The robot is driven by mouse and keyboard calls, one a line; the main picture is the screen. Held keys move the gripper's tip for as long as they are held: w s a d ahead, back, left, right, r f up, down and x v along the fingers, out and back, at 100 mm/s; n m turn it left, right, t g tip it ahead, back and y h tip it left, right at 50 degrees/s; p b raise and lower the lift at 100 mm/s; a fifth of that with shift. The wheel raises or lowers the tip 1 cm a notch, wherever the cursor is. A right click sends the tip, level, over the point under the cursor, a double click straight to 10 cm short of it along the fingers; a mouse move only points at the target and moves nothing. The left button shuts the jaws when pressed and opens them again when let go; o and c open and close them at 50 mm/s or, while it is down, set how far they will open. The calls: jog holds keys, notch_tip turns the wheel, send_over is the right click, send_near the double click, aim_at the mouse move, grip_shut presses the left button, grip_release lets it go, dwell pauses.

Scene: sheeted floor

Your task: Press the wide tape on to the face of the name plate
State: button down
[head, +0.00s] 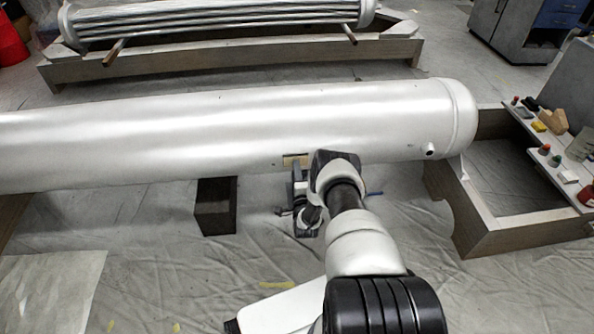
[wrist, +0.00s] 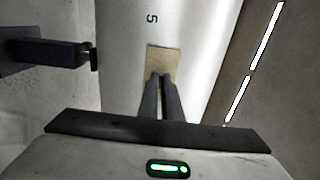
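A tan rectangular patch (head: 294,161) shows on the lower side of the large white cylinder (head: 220,120), with a dark edge along its top. The patch also shows in the wrist view (wrist: 162,60), lying flat on the cylinder. I cannot tell whether it is the wide tape, the name plate, or tape over the plate. My gripper (wrist: 161,76) has its two dark fingers close together, with their tips over the lower part of the patch. They look shut with nothing clear between them; contact is not certain.
A dark support block (head: 216,206) stands below the cylinder. A wooden cradle (head: 470,220) is under its right end, beside a shelf (head: 548,160) with small items. A tube bundle (head: 220,18) lies behind. Sheeted floor in front is mostly clear.

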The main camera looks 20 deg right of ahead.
jog(key=shift+w+d, duration=0.15)
jog(key=shift+w, duration=0.4)
dwell(0.6)
jog(key=c, duration=1.9)
grip_release()
jog(key=shift+o, duration=0.2)
jog(key=shift+s, duration=0.15)
